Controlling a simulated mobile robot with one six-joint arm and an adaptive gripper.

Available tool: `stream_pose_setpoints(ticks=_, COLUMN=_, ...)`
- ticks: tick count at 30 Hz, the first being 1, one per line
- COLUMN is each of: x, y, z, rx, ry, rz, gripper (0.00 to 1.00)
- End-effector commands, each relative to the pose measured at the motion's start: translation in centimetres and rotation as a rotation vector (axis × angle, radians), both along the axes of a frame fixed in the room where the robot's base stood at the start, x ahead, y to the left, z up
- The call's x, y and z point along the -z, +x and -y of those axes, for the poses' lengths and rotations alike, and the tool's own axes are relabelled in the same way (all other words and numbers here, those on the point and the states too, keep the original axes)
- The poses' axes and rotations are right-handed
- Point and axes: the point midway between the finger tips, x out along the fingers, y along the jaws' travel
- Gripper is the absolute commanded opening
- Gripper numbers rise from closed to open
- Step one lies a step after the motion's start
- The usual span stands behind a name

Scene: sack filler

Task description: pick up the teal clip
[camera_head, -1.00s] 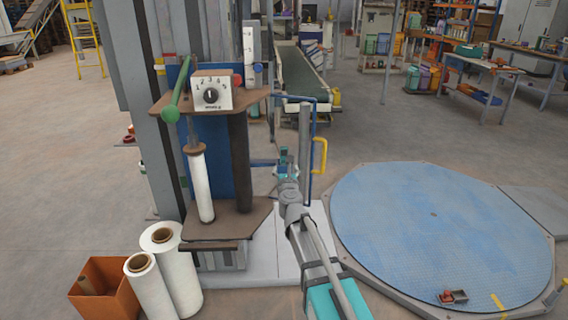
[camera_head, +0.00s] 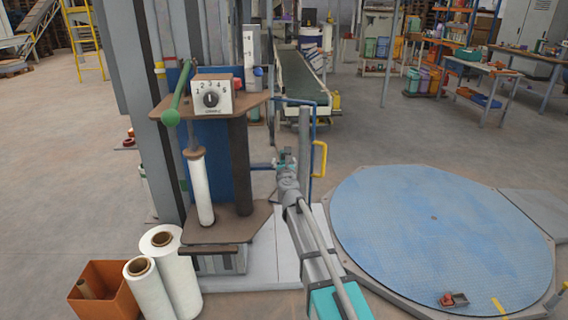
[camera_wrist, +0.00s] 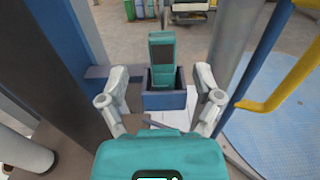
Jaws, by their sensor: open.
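The teal clip (camera_wrist: 162,58) stands upright in a small open blue box (camera_wrist: 164,100) in the wrist view, with its lower end hidden inside the box. My gripper (camera_wrist: 162,76) is open and empty. Its two fingers are apart, one to the left and one to the right of the clip and box, and neither visibly touches the clip. In the head view my gripper (camera_head: 287,160) is small, beside the wrapper's column, and the clip is hard to make out there.
A grey post (camera_wrist: 237,50) and a yellow handle (camera_wrist: 285,80) stand close on the right. A dark roller (camera_wrist: 50,70) and a white film roll (camera_wrist: 22,150) are close on the left. The blue turntable (camera_head: 440,235) lies to the right in the head view.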

Motion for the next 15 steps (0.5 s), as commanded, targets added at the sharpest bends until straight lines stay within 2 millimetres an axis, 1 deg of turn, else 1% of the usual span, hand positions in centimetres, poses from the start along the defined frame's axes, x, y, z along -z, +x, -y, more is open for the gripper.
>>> stream_pose_setpoints(ticks=1, x=0.00, y=0.55, z=-0.02, rx=0.000, ry=0.000, rz=0.000, gripper=0.83)
stream_pose_setpoints(ticks=3, x=0.00, y=0.78, z=-0.02, rx=0.000, ry=0.000, rz=0.000, gripper=0.83)
stream_pose_setpoints(ticks=15, x=0.00, y=0.92, z=0.02, rx=0.000, ry=0.000, rz=0.000, gripper=0.83)
